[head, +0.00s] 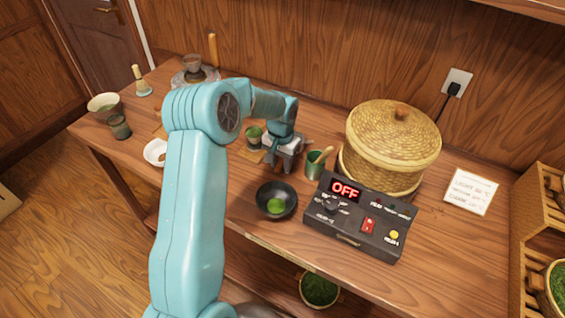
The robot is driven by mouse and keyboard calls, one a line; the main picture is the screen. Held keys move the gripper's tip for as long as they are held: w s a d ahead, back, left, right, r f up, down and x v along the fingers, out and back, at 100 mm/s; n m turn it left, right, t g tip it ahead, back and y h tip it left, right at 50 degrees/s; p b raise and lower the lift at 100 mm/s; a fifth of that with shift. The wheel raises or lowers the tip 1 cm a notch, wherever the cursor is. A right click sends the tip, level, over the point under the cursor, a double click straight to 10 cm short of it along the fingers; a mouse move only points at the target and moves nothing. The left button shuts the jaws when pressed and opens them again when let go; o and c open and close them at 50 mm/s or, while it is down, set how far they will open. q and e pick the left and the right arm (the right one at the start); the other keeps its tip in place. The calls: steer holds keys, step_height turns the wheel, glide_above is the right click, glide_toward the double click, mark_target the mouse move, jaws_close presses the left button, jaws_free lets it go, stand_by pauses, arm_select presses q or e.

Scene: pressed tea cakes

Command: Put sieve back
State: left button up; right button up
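My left arm reaches up from the bottom and bends right over the table. Its grey gripper (287,163) points down between a small cup of green powder (254,142) and a green canister (314,167) with a wooden scoop. Whether the fingers are open or hold something is not clear. I cannot make out a sieve with certainty. An upright wooden handle (213,49) shows at the back left, beside a brown cup (192,63) on a round stand; what it belongs to is partly hidden. My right gripper is out of view.
A black bowl (289,191) with something green inside stands in front of the gripper. A control box (350,222) reading OFF and a lidded woven steamer (390,140) are to the right. A whisk (139,82), bowls and cups stand left. Free table lies at front right.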

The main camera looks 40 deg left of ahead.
arm_select(q)
steer(key=d, duration=0.1)
steer(key=w+d, duration=0.1)
steer(key=shift+d+f, duration=0.3)
steer(key=shift+d, duration=0.05)
steer(key=shift+s+a+f, duration=0.15)
steer(key=shift+s+a, duration=0.4)
steer(key=shift+a, duration=0.35)
steer(key=shift+w+d, duration=0.35)
steer(key=shift+d, duration=0.2)
steer(key=shift+s+a+r, duration=0.15)
steer(key=shift+a+r, duration=0.05)
steer(key=shift+a, duration=0.05)
steer(key=shift+a+r+p, duration=0.2)
steer(key=shift+r+p, duration=0.25)
steer(key=shift+p, duration=0.2)
step_height(320, 180, up, 12)
steer(key=shift+w+r+b, duration=0.2)
steer(key=shift+b, duration=0.25)
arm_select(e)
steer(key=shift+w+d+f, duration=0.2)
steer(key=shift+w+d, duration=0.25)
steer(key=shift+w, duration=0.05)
arm_select(q)
steer(key=shift+w+d, duration=0.1)
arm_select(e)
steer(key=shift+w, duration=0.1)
